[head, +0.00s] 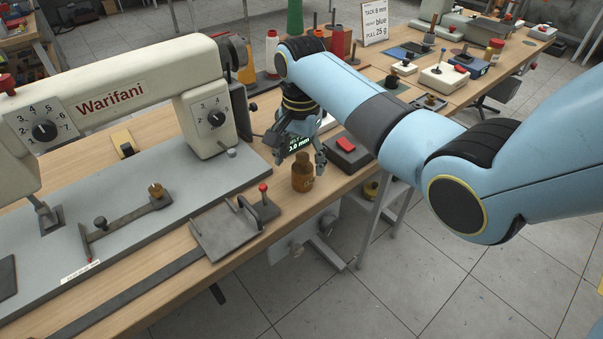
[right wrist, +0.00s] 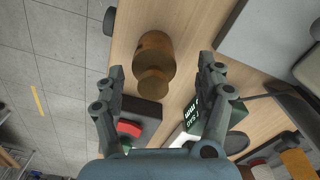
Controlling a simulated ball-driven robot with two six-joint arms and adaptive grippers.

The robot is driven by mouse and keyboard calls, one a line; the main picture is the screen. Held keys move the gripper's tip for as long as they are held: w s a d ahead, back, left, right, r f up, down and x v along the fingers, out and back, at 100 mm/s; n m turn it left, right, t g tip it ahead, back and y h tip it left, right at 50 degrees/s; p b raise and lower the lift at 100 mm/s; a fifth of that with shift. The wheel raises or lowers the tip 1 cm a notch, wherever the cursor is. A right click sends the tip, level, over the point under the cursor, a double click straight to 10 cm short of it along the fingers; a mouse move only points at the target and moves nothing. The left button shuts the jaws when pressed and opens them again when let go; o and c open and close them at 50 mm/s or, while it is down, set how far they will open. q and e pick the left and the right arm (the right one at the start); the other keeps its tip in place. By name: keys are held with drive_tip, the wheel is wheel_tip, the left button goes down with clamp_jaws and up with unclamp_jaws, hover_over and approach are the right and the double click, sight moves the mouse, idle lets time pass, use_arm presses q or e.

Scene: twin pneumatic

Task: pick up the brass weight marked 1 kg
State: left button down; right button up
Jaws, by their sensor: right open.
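The brass weight (head: 303,174) stands upright on the wooden table, near its front edge. It has a wide body and a narrower knob; its marking is too small to read. In the right wrist view the weight (right wrist: 154,56) lies ahead of and between the fingertips. My right gripper (head: 298,160) is open and empty, pointing down just above and behind the weight. In the right wrist view its two fingers (right wrist: 162,75) stand apart on either side of the knob, with gaps on both sides. My left gripper is not in view.
A dark box with a red button (head: 347,147) stands right of the weight. A grey slide plate with a red-tipped lever (head: 263,188) is to the left, beside the Warifani machine (head: 110,90). Table front is open.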

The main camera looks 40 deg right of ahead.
sight(302, 166)
drive_tip(key=f, duration=0.4)
drive_tip(key=shift+s, duration=0.35)
drive_tip(key=shift+f, duration=0.4)
drive_tip(key=c, duration=0.5)
clamp_jaws()
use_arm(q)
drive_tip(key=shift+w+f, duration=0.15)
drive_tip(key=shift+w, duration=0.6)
use_arm(e)
drive_tip(key=shift+w+r, duration=0.1)
drive_tip(key=shift+r, duration=0.05)
